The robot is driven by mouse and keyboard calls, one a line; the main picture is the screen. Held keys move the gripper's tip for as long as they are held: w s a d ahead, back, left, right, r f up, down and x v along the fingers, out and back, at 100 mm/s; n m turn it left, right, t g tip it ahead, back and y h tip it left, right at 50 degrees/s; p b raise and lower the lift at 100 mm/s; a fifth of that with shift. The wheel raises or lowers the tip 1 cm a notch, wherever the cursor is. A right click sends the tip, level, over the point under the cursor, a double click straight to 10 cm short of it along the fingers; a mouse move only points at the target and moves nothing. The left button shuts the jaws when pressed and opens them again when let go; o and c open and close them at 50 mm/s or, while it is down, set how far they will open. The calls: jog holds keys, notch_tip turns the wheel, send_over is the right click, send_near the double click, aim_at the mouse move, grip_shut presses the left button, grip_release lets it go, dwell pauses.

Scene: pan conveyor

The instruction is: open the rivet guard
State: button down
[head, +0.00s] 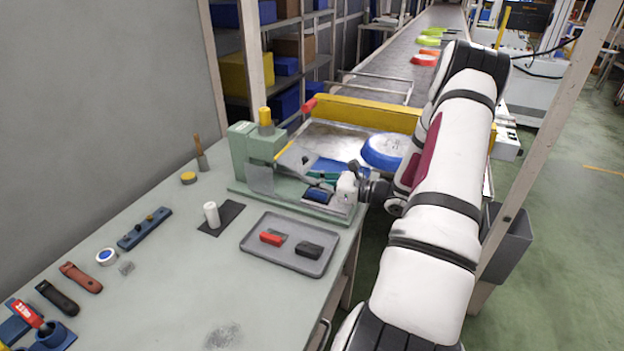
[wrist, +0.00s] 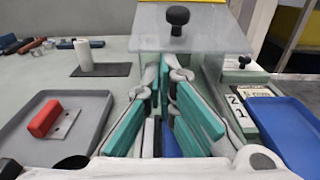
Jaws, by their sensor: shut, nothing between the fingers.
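The rivet guard (wrist: 215,32) is a pale, see-through plate with a black knob (wrist: 177,16), at the top of the wrist view. In the head view the guard (head: 293,157) is a small slanted plate on the front of the green rivet press (head: 243,143). My gripper (wrist: 167,72), with teal finger pads, is shut and empty. Its tips lie just below the knob in the wrist view and appear apart from it. In the head view my gripper (head: 318,176) is low in front of the press, partly hidden by its own wrist.
A grey tray (head: 255,253) with a red and a black piece lies in front of the press. A white cylinder (head: 212,214) stands on a dark mat at left.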

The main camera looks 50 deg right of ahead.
aim_at(302, 167)
jog(key=shift+s+d+r+g+h+p, duration=0.15)
jog(key=shift+s+r+g+p, duration=0.1)
jog(key=shift+r+g+p, duration=0.25)
jog(key=shift+s+a+r+g+h+p, duration=0.1)
jog(key=shift+s+r+g+h+p, duration=0.15)
jog(key=shift+r+p, duration=0.35)
jog(key=shift+s+d+r+g+p, duration=0.1)
jog(key=shift+r+g+p, duration=0.65)
jog(key=shift+g, duration=0.2)
jog(key=shift+r, duration=0.7)
